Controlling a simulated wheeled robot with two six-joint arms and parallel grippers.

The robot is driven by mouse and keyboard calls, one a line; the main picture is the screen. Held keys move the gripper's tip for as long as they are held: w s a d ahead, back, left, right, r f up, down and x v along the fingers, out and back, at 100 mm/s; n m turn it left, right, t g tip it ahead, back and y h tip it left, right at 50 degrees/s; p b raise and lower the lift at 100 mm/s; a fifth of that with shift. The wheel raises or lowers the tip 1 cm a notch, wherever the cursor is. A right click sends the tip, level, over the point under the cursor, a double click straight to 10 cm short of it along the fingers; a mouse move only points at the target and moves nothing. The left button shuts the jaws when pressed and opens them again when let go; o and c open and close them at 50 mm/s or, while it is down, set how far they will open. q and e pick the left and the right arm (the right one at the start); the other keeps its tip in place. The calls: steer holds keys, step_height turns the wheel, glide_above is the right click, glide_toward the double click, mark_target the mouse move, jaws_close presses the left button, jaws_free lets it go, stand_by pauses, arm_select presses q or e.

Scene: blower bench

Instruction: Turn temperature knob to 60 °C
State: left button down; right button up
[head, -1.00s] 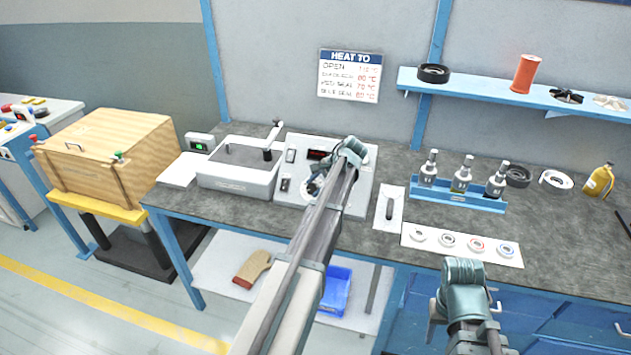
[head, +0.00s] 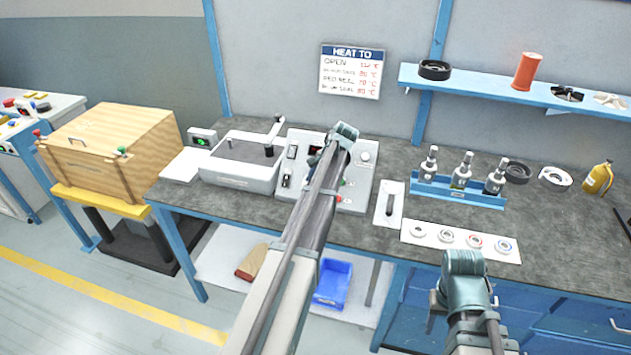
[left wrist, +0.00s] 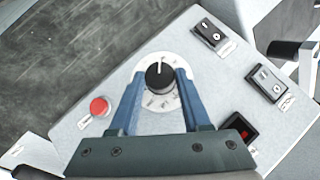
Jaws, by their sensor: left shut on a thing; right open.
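The temperature knob (left wrist: 159,75) is black with a white pointer line, on a round white dial plate (left wrist: 160,100) of the grey control panel (left wrist: 110,140). In the left wrist view the pointer line points to the top of the picture; the dial figures are too small to read. My left gripper (left wrist: 160,80) is shut on the knob, its blue fingers on either side. In the head view my left arm hides the knob and part of the panel (head: 355,185). My right gripper (head: 466,285) is open and empty, low in front of the bench.
A "HEAT TO" chart (head: 351,71) hangs on the wall. The panel has a red button (left wrist: 99,107), rocker switches (left wrist: 209,34) and a dark window with red (left wrist: 243,127). A grey box unit (head: 240,165) stands left, a blue bottle rack (head: 457,191) right.

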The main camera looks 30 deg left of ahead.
arm_select(q)
steer(key=shift+c, duration=1.8)
jaws_free()
steer(key=p+v, duration=1.2)
steer(key=v, duration=0.1)
steer(key=shift+d+r+p, duration=0.2)
steer(key=shift+r+p, duration=0.15)
steer(key=shift+s+d, duration=0.1)
steer(key=s+d+f+h, duration=0.2)
steer(key=s+d+h, duration=0.1)
steer(key=s+d, duration=2.5)
steer(key=d, duration=0.2)
steer(key=shift+s+d+f+m+h+b, duration=0.3)
steer(key=shift+d+b, duration=0.1)
